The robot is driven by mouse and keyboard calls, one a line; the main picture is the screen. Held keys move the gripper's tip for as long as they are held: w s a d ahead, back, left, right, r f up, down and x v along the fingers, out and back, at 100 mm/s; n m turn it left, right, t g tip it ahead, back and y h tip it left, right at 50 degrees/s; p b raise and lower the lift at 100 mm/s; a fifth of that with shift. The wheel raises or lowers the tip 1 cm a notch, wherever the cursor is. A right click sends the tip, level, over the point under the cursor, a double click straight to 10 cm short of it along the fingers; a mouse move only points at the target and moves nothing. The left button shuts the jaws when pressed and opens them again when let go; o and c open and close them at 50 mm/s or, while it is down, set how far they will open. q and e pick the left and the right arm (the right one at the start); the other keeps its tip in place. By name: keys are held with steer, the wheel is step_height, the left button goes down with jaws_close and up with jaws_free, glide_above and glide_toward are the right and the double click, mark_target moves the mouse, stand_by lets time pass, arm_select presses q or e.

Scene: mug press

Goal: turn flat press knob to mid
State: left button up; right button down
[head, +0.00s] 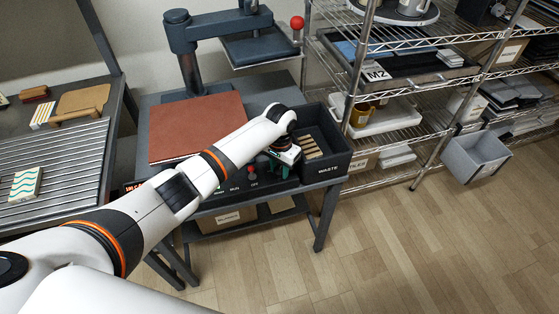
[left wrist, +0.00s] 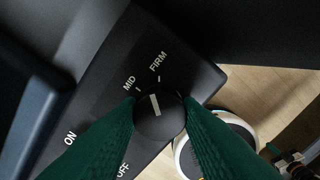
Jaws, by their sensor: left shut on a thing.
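The flat press (head: 200,62) stands on a grey table, with a flat red-brown pad (head: 196,128) in front of its post. Its round black knob (left wrist: 158,120) shows in the left wrist view, with a white pointer line aimed between the MID and FIRM marks on the dark panel (left wrist: 100,105). My left gripper (head: 284,158) is at the right end of the control panel in the head view, where it hides the knob. Its green fingers (left wrist: 160,122) are shut on the knob from both sides.
A dark WASTE bin (head: 328,168) stands right beside my left gripper. A small red-topped control (head: 251,170) is just left of it. The wooden floor in front is clear.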

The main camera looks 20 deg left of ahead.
mark_target(280, 170)
arm_select(q)
steer(key=n+p, duration=0.3)
steer(key=shift+r+n+p, duration=0.2)
steer(key=shift+n+p, duration=0.1)
steer(key=shift+f+n+p, duration=0.15)
steer(key=shift+n+p, duration=0.95)
steer(key=shift+n, duration=0.6)
steer(key=shift+w, duration=0.1)
steer(key=o, duration=1)
step_height(280, 170, up, 12)
steer(key=shift+p, duration=0.5)
